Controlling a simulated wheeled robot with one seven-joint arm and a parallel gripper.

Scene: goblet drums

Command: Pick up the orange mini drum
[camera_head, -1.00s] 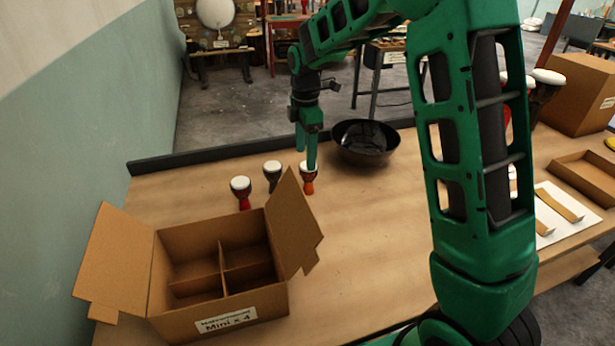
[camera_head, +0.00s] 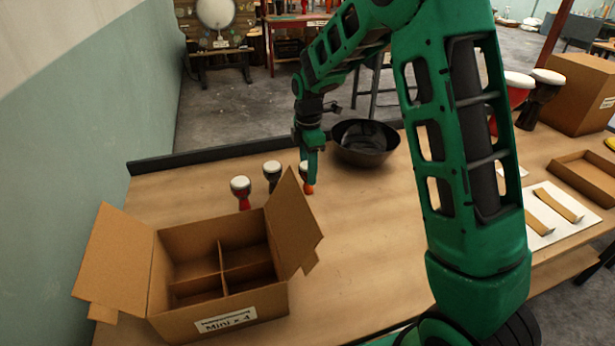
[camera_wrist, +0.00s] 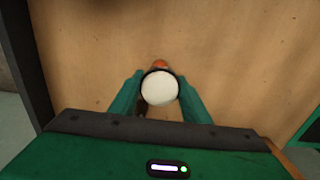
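The orange mini drum (camera_head: 309,189) stands on the table left of the black bowl, mostly hidden behind my gripper in the head view. Its round white top (camera_wrist: 160,88) shows in the wrist view, with a dark rim and a bit of orange beyond it. My gripper (camera_head: 311,180) is lowered at the drum. In the wrist view its two green fingers (camera_wrist: 160,76) lie on either side of the white top, very close to the rim. They look open around the drum; contact is not clear.
A red mini drum (camera_head: 242,192) and a dark grey one (camera_head: 272,175) stand to the left. The black bowl (camera_head: 365,143) is close on the right. An open cardboard box (camera_head: 165,318) with dividers stands in front, one flap near the drum. Bare table lies right of the box.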

